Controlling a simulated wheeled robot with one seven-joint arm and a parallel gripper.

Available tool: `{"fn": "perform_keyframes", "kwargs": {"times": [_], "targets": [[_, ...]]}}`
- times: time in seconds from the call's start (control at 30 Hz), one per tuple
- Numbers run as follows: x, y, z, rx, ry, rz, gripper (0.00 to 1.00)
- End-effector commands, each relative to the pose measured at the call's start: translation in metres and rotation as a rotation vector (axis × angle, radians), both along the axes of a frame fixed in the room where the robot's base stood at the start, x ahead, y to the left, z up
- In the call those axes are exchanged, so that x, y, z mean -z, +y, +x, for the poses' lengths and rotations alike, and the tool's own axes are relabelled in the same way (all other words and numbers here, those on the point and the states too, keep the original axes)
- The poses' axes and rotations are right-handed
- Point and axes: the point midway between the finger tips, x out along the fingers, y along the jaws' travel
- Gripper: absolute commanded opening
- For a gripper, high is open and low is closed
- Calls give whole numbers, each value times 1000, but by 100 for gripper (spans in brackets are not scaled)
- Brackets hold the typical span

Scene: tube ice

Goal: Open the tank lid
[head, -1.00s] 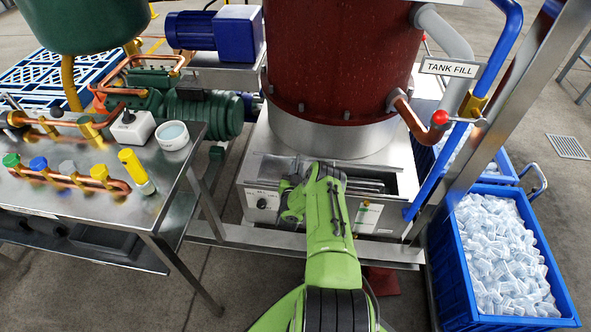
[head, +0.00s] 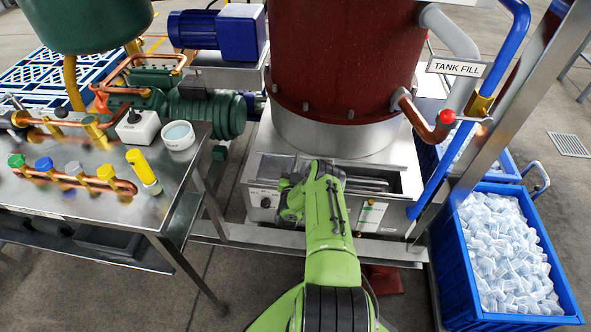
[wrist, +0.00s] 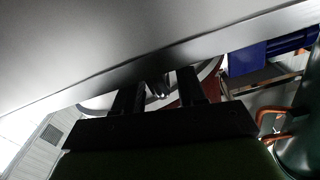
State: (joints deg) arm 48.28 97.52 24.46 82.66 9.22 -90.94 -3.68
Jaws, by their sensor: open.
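The dark red tank (head: 340,60) stands on a steel base box (head: 385,150) in the head view. A long slot-like opening (head: 375,184) runs along the front of this box. I cannot pick out the lid with certainty. My gripper is at the box front in the head view, mostly hidden by my green arm. In the wrist view my gripper (wrist: 160,88) has two dark fingers apart, with nothing clearly between them. A large grey metal surface (wrist: 90,45) lies close above the fingers; I cannot tell whether it is the lid or whether they touch.
A blue crate of bagged ice (head: 510,250) stands at right beside a steel post. A steel table (head: 95,215) with valves and a white bowl (head: 177,135) is at left.

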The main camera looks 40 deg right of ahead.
Motion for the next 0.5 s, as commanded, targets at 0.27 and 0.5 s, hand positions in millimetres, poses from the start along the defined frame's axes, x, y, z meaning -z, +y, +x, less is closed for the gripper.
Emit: {"fn": "perform_keyframes", "kwargs": {"times": [0.27, 0.5], "targets": [[-2, 41, -32, -2, 6, 6, 40], [-5, 93, -73, -2, 5, 5, 40]]}}
